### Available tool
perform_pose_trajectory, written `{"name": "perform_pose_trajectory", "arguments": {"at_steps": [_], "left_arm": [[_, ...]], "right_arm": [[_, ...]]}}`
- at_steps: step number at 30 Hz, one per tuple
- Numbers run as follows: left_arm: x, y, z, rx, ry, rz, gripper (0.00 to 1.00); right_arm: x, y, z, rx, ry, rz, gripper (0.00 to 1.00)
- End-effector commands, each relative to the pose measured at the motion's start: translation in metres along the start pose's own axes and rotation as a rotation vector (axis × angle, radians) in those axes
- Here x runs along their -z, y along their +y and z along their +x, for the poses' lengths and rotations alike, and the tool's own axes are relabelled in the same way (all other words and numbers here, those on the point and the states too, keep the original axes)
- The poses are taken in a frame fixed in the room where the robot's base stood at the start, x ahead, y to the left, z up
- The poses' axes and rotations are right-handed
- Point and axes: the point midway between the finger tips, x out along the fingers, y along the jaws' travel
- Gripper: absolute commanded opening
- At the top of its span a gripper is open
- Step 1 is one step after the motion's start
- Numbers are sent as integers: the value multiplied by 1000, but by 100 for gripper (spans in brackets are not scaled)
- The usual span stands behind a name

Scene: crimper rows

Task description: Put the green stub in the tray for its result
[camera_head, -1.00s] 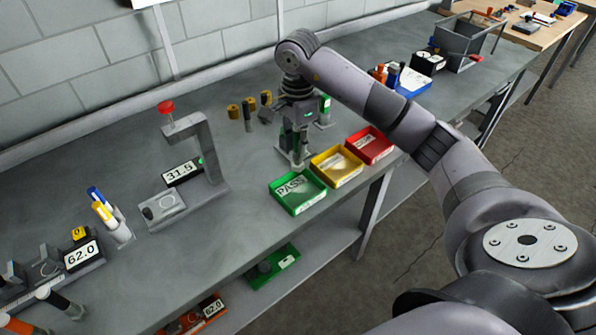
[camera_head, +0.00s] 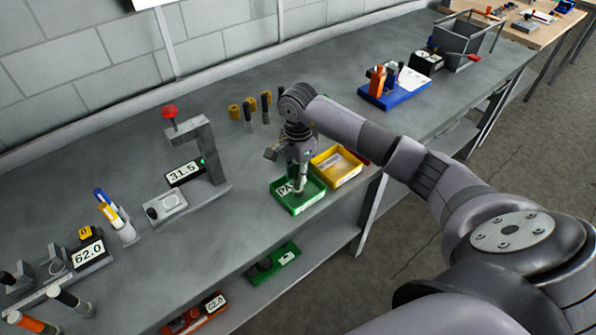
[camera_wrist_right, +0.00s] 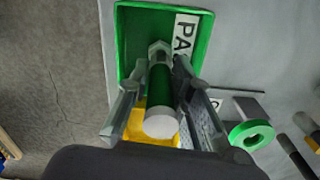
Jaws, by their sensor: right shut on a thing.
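The green stub (camera_wrist_right: 160,92), a green cylinder with a pale end, is between the fingers of my right gripper (camera_wrist_right: 160,75) in the right wrist view. The gripper is shut on it. In the head view my right gripper (camera_head: 299,178) points down over the green tray (camera_head: 297,208), whose label reads PASS. The tray also shows in the wrist view (camera_wrist_right: 125,40), beyond the fingertips. Whether the stub touches the tray floor I cannot tell. The yellow tray (camera_head: 350,178) is just right of the green one. The red tray (camera_head: 364,159) is mostly hidden behind my arm. My left gripper is out of view.
A gauge stand with a red knob (camera_head: 169,111) and a display reading 31.5 (camera_head: 186,173) stands left of the trays. Several small stubs (camera_head: 249,112) stand behind my gripper. A blue tray (camera_head: 400,94) lies farther right. The bench front edge is close to the trays.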

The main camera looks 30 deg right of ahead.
Motion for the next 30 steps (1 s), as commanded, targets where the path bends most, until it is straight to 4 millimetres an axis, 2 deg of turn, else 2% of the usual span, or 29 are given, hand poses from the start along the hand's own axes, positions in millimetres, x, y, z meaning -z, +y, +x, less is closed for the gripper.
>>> {"name": "perform_pose_trajectory", "arguments": {"at_steps": [2, 3, 11, 23, 26, 30], "left_arm": [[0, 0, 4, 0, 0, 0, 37], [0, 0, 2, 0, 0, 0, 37], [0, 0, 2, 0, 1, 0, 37], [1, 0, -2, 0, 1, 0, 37], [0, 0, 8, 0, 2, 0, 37], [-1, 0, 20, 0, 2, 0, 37]], "right_arm": [[0, 0, 4, 2, 0, 0, 0], [0, 0, 2, 1, 0, -1, 23], [0, 0, 2, 0, 0, 0, 40], [0, 0, -4, 1, 0, 0, 40], [0, -2, -15, 6, 1, -2, 40], [1, -2, -44, 7, 2, -2, 40]]}}
